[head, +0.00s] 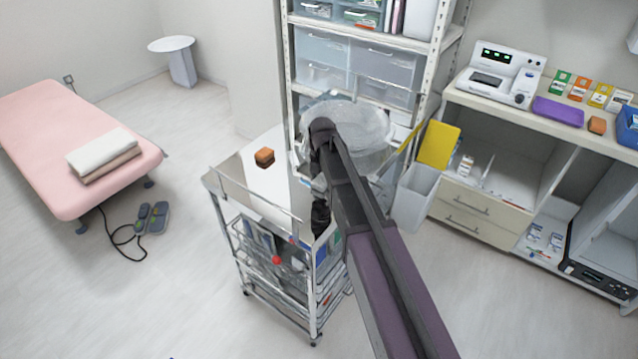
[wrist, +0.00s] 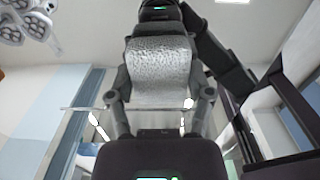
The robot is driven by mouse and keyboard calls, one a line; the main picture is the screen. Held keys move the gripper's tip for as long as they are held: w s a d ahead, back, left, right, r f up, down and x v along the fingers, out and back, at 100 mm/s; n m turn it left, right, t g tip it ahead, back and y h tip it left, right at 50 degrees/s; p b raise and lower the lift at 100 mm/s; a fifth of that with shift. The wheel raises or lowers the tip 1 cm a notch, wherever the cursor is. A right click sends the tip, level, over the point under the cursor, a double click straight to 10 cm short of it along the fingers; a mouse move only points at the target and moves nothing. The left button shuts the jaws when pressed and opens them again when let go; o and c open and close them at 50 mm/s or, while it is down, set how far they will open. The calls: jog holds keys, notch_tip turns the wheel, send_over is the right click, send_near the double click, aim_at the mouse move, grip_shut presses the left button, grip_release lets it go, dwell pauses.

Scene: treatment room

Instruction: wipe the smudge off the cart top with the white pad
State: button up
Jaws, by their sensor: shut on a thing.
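In the wrist view my gripper (wrist: 160,80) is shut on the white pad (wrist: 160,70), a pale, rough-textured block between the two fingers. In the head view my arm comes in from the lower right and reaches over the right side of the cart; the gripper and pad cannot be made out clearly there. The cart top (head: 262,190) is a pale surface on a metal-framed cart. I cannot make out a smudge on it; my arm hides part of the right side. Whether the pad touches the cart top cannot be told.
A small brown block (head: 264,157) sits on the cart top's far part. A clear bowl (head: 365,130) is behind my arm. A drawer rack (head: 340,60) stands close behind the cart.

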aim_at(304, 203)
jog(key=shift+w+d, duration=0.75)
jog(key=shift+w, duration=0.25)
jog(key=shift+s+a, duration=0.1)
jog(key=shift+s, duration=0.05)
jog(key=shift+s+a+f, duration=0.1)
jog(key=shift+s+a, duration=0.5)
jog(key=shift+s, duration=0.2)
jog(key=shift+s+a, duration=0.6)
jog(key=shift+s, duration=0.15)
jog(key=shift+s, duration=0.15)
jog(key=shift+s+a, duration=1.1)
jog(key=shift+s, duration=0.1)
jog(key=shift+s+a, duration=0.6)
jog(key=shift+s, duration=0.2)
jog(key=shift+s+a, duration=0.6)
jog(key=shift+s, duration=0.2)
